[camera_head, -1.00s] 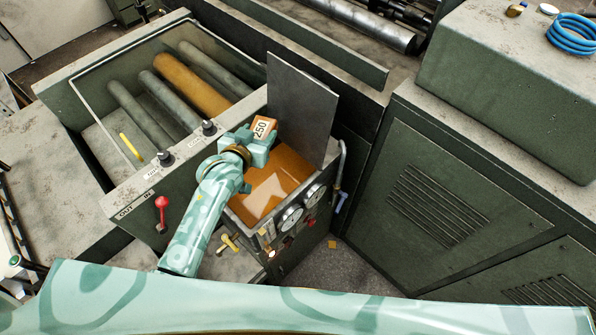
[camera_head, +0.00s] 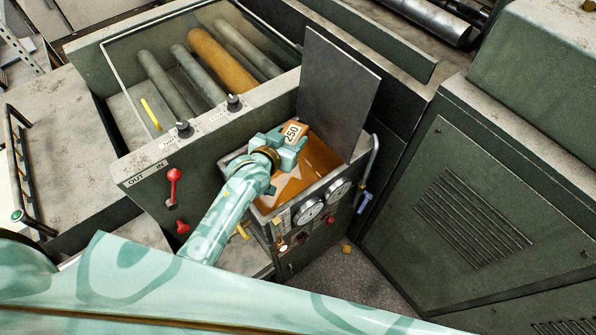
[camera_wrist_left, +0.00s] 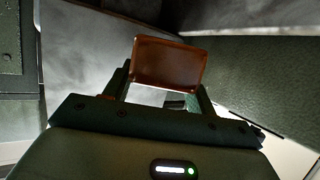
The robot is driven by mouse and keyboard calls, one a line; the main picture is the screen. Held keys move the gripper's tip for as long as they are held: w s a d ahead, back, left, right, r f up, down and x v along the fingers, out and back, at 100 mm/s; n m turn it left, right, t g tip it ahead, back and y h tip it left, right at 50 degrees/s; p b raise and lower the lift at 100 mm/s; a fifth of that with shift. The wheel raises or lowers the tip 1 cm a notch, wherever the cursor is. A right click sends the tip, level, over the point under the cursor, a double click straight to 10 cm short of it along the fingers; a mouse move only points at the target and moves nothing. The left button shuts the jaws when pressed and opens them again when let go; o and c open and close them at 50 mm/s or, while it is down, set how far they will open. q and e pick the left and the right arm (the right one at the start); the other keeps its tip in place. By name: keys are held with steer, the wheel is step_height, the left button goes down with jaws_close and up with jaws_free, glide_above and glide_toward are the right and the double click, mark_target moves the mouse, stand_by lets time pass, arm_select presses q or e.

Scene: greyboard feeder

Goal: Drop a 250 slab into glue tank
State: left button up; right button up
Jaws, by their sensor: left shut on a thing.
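An amber-brown slab with a white 250 label (camera_head: 293,131) is held in my left gripper (camera_head: 290,142). In the left wrist view the slab (camera_wrist_left: 168,62) sits between the two fingers, which are shut on it. The glue tank (camera_head: 327,180) is an open grey-rimmed box with orange-brown glue (camera_head: 318,158) in it. In the head view the slab and gripper overlap the tank's far left part; the exact height above the glue is hard to tell. The tank's raised grey lid (camera_head: 337,92) stands upright behind it. My right gripper is not in view.
Gauges (camera_head: 309,210) and knobs line the tank's front. A red-knobbed lever (camera_head: 173,176) stands at left. A glass-covered roller bay (camera_head: 207,62) lies behind left. A green cabinet (camera_head: 465,200) stands at right. A small orange piece (camera_head: 347,248) lies on the floor.

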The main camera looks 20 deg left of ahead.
arm_select(q)
steer(key=shift+r, duration=0.1)
steer(key=o, duration=1.2)
steer(key=shift+o, duration=0.2)
steer(key=shift+s, duration=0.15)
steer(key=p+v, duration=0.2)
steer(key=v, duration=1.4)
steer(key=shift+p, duration=0.35)
